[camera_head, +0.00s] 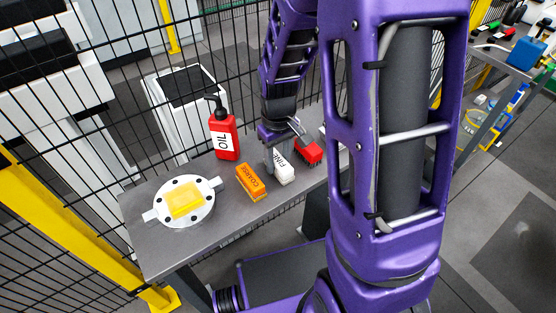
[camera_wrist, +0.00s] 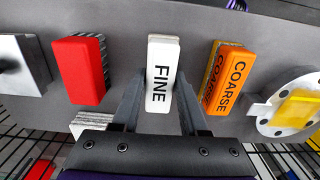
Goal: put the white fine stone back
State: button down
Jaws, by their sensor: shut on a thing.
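The white fine stone (camera_head: 286,174) is a white block marked FINE, on or just above the grey table; I cannot tell whether it touches the top. My gripper (camera_head: 274,168) is shut on it, pointing down. In the wrist view the white fine stone (camera_wrist: 162,70) stands between the two fingers of my gripper (camera_wrist: 162,88), its far end sticking out beyond them. The orange coarse stone (camera_head: 251,183) lies to its left in the head view, apart from it. It shows on the right in the wrist view (camera_wrist: 229,78).
A red brush (camera_head: 311,153) lies close on the right. A red oil bottle (camera_head: 224,137) stands behind the coarse stone. A round metal fixture (camera_head: 164,212) with a yellow block (camera_head: 186,203) is at the left. The table's front edge is clear. A black mesh fence runs behind.

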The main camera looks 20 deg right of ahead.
aim_at(278, 159)
jog(key=shift+f, duration=0.2)
jog(key=shift+c, duration=2.2)
grip_release()
jog(key=shift+r, duration=0.1)
notch_tip(278, 159, up, 12)
jog(key=p, duration=0.1)
jog(key=shift+r+p, duration=0.2)
jog(key=shift+p, duration=0.15)
